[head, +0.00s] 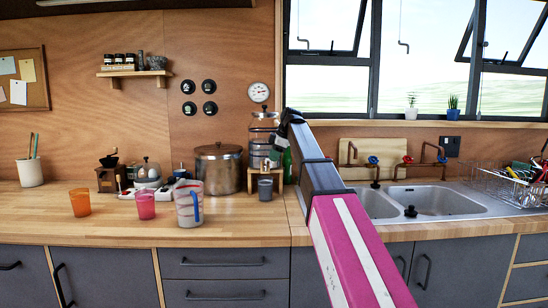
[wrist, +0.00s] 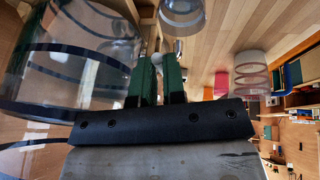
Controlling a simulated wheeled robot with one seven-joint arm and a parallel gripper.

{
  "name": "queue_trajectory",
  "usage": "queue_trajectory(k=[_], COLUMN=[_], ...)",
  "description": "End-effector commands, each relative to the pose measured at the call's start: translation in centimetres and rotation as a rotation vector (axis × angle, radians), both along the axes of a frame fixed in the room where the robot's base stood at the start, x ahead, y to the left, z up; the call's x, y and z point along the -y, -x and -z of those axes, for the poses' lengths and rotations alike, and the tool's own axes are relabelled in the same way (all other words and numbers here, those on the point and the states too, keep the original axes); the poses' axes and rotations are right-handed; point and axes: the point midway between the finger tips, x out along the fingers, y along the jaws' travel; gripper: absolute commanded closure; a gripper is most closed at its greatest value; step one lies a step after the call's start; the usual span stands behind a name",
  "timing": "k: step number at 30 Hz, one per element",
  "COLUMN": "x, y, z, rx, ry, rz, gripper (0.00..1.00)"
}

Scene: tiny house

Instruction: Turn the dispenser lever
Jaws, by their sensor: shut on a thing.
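The clear dispenser (head: 262,141) with dark bands stands on a small wooden stand against the back wall. It fills the left of the wrist view (wrist: 62,68). My gripper (wrist: 160,70) has green fingers and is right beside the dispenser, near its base. The fingers are shut on the dispenser lever, which is mostly hidden between them. In the head view my arm covers most of the gripper. A dark grey cup (head: 265,187) stands below the dispenser, and it also shows near the top of the wrist view (wrist: 182,16).
A large metal pot (head: 219,169) stands left of the dispenser. A striped clear pitcher (head: 189,204), a pink cup (head: 145,205) and an orange cup (head: 80,202) stand nearer the counter's front. The sink (head: 437,202) is to the right. The front counter is otherwise mostly clear.

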Motion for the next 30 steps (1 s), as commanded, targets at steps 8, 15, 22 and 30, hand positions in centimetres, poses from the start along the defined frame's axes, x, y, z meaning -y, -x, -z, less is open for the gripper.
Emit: queue_trajectory(k=[8, 15, 22, 30], x=[0.02, 0.01, 0.01, 0.15], y=[-0.16, -0.17, -0.17, -0.13], z=[-0.02, -0.03, -0.02, -0.28], rx=[0.000, 0.001, 0.000, 0.000], ry=[-0.001, -0.001, -0.001, -0.001], rz=[-0.039, -0.040, -0.039, -0.039], gripper=[1.00, 1.00, 0.64, 0.64])
